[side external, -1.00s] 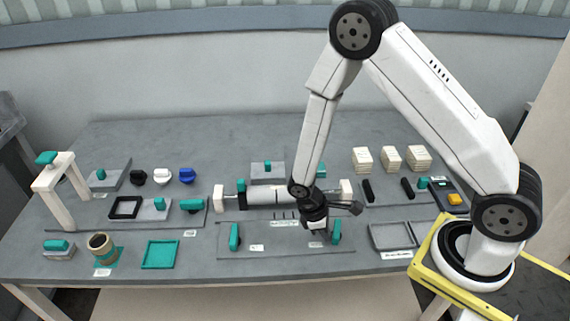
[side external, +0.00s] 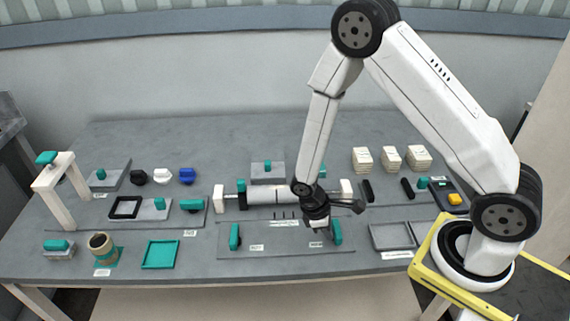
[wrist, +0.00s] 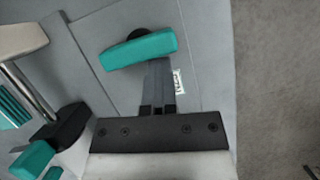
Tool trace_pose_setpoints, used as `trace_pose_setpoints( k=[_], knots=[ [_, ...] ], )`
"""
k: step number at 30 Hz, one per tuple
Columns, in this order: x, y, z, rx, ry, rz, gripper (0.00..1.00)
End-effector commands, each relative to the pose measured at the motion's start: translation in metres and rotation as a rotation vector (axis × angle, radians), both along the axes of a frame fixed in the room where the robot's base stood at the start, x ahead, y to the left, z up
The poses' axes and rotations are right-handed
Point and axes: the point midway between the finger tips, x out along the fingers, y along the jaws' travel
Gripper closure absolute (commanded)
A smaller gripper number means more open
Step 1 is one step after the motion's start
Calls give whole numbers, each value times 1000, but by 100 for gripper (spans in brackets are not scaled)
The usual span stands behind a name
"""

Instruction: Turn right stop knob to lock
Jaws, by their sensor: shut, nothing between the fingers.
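The right stop knob is a teal bar-shaped handle (side external: 337,232) on the front grey plate, just right of my gripper in the side view. In the wrist view the teal knob (wrist: 139,50) lies slightly slanted over a dark round base. My gripper (wrist: 160,68) is shut and empty, with its fingertips at the knob's lower edge; whether they touch it I cannot tell. In the side view my gripper (side external: 319,228) is low over the plate, close beside the knob. A matching left teal knob (side external: 235,237) stands at the plate's left end.
Behind the plate lies a grey roller (side external: 266,196) between white end blocks. A grey tray (side external: 391,236) is to the right of the knob. A teal square tray (side external: 160,254) and a brown ring (side external: 101,246) stand at front left. The plate between the knobs is mostly clear.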

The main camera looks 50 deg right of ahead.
Motion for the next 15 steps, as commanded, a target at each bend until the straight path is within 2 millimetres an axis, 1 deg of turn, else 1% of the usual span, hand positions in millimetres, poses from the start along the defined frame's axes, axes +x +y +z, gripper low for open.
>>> trace_pose_setpoints(
  k=[1, 6, 15],
  knots=[
    [-2, -4, 0, -3, 5, 0, 100],
    [-5, -10, 0, -5, 11, 2, 100],
    [-8, -11, 0, -6, 19, 2, 100]
  ],
)
